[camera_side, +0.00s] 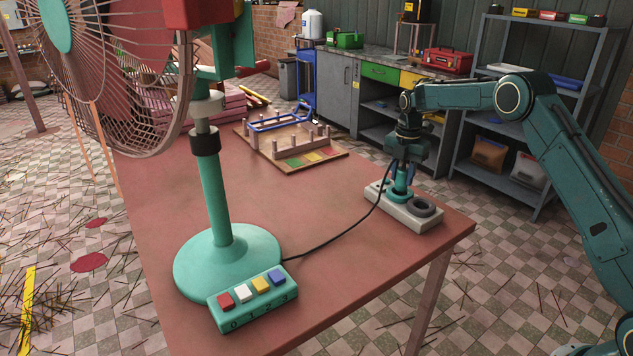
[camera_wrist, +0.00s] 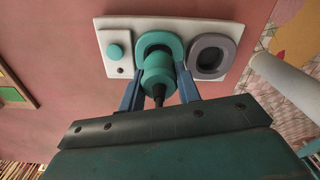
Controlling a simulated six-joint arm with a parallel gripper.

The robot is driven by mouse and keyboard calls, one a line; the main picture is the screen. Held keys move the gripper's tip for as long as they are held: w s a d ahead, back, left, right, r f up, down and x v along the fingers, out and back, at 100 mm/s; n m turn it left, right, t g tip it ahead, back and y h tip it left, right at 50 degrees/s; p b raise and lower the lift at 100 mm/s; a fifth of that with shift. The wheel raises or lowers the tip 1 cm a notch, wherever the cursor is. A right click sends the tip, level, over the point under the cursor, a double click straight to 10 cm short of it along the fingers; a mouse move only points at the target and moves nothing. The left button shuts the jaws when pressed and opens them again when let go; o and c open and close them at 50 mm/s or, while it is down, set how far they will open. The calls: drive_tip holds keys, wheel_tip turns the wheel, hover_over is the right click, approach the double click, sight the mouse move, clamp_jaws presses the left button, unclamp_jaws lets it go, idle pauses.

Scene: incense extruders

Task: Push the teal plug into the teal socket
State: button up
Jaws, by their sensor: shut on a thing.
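The teal plug (camera_wrist: 158,72) is a short cylinder with a dark cable end, held between the blue fingers of my gripper (camera_wrist: 160,78). In the side view my gripper (camera_side: 402,170) points down over the socket strip, with the plug (camera_side: 400,187) upright below it. The teal socket (camera_wrist: 171,40) is a round ring on the white strip, beside a grey ring socket (camera_wrist: 212,57). The plug overlaps the teal ring in the wrist view and covers part of its opening. I cannot tell how deep its tip sits.
A black cable (camera_side: 340,240) runs from the plug to the teal fan base (camera_side: 225,265) with its button box (camera_side: 252,296). The white strip (camera_side: 402,212) lies near the table's right edge. A wooden peg board (camera_side: 290,145) stands behind. The table (camera_side: 160,205) is clear between them.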

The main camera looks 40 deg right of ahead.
sight(403, 169)
drive_tip(key=shift+f, duration=1.15)
idle(0.4)
drive_tip(key=o, duration=1.1)
drive_tip(key=shift+c, duration=0.2)
drive_tip(key=shift+r, duration=0.15)
wheel_tip(403, 169, up, 14)
drive_tip(key=shift+f, duration=0.25)
